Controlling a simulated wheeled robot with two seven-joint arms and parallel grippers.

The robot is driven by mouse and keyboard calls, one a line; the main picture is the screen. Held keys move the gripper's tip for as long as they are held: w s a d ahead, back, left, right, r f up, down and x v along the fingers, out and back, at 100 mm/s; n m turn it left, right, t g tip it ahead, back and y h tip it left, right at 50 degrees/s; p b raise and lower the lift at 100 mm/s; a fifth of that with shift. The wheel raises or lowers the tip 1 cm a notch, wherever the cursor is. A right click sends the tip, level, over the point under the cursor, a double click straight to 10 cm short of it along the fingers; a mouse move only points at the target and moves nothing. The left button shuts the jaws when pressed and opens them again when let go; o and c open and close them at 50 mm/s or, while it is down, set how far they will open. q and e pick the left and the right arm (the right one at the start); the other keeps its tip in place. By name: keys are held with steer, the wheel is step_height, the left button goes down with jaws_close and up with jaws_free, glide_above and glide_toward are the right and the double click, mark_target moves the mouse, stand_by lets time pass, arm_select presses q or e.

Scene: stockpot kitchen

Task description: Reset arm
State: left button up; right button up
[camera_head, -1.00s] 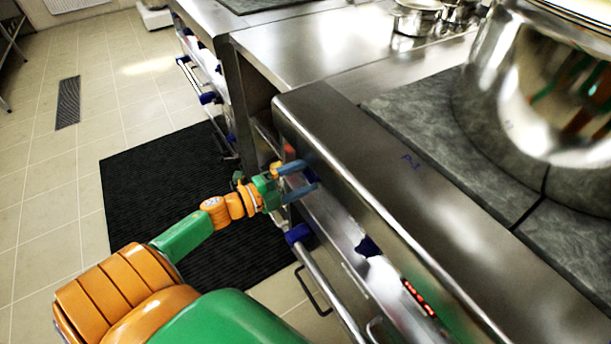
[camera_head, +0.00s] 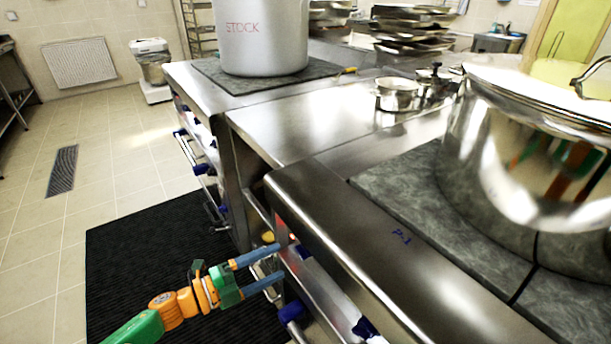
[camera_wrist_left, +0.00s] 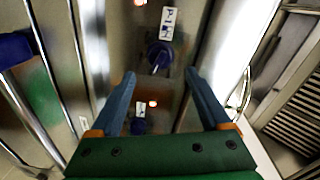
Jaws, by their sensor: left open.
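My left gripper (camera_head: 278,265) is open and empty, with its two blue fingers apart in front of the stove's front panel. In the left wrist view my left gripper (camera_wrist_left: 160,78) shows both fingers spread toward the panel. A blue knob (camera_wrist_left: 160,55) with a label above it stands on the panel between and beyond the fingertips, apart from them. A second dark blue knob (camera_wrist_left: 138,125) and small red lights also show there. My orange and green left arm comes in low in the head view. My right gripper is not in view.
A large shiny pot (camera_head: 530,150) stands on the near stove's grey top (camera_head: 400,190). A stockpot marked STOCK (camera_head: 262,35) stands on the far stove. Small pans (camera_head: 398,94) sit behind the near stove. A black mat (camera_head: 140,260) covers the floor, with clear tiles leftward.

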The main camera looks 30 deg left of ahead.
arm_select(q)
steer(key=s+a+f+n+g+y, duration=0.1)
steer(key=s+f+n+g+y, duration=0.45)
steer(key=f, duration=0.75)
steer(key=s+a+f+n+g+y, duration=0.1)
steer(key=s+f+n+y, duration=0.25)
steer(key=f+n, duration=0.65)
steer(key=s+d+f+n+g+h, duration=0.1)
steer(key=s+d+f+g, duration=0.3)
steer(key=s+d+f, duration=0.4)
steer(key=s+d+f+n+g+h, duration=0.1)
steer(key=s+d+f+g, duration=0.35)
steer(key=s, duration=0.55)
step_height(320, 180, up, 13)
steer(key=p, duration=1.3)
steer(key=shift+s+p, duration=0.2)
steer(key=shift+p, duration=0.2)
steer(key=shift+f, duration=0.1)
